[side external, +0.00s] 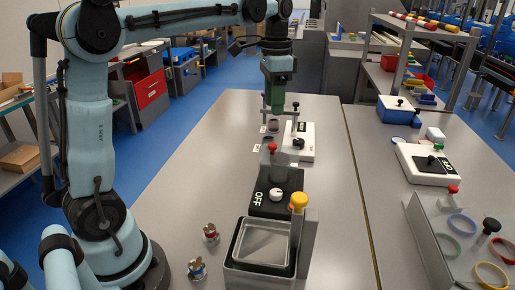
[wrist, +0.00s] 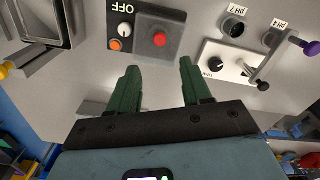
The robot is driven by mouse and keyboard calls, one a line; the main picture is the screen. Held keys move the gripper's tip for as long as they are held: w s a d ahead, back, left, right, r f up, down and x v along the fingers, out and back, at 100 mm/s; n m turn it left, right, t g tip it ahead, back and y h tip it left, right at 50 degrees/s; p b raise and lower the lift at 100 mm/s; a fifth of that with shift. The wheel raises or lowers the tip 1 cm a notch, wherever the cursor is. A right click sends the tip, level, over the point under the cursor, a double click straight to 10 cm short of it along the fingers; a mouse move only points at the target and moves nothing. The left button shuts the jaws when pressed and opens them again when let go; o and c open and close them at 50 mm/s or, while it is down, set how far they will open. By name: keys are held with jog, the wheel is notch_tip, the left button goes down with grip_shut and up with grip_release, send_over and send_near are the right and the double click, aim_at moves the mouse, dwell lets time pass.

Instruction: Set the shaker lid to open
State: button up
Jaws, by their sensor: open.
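A metal box (side external: 262,243) with a square, framed grey top stands at the front of the table; a yellow-knobbed lever (side external: 298,203) rises at its right side. I take it for the shaker, but I cannot tell whether its top is a lid or an open tub. The box shows cut off in the wrist view (wrist: 62,18), with its yellow knob (wrist: 4,70) at the left edge. My gripper (side external: 273,110) is over the table, well behind the box. In the wrist view its green fingers (wrist: 160,72) are apart with nothing between them.
A black control box (side external: 272,203) marked OFF, with a white knob, stands between the metal box and my gripper. A white device (side external: 303,146) with a black knob is close to my gripper. Small metal pieces (side external: 210,232) lie at the left. The table's left middle is clear.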

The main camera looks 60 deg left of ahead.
aim_at(273, 144)
notch_tip(273, 144, down, 11)
jog(key=shift+f, duration=0.1)
dwell(0.4)
grip_shut()
dwell(0.4)
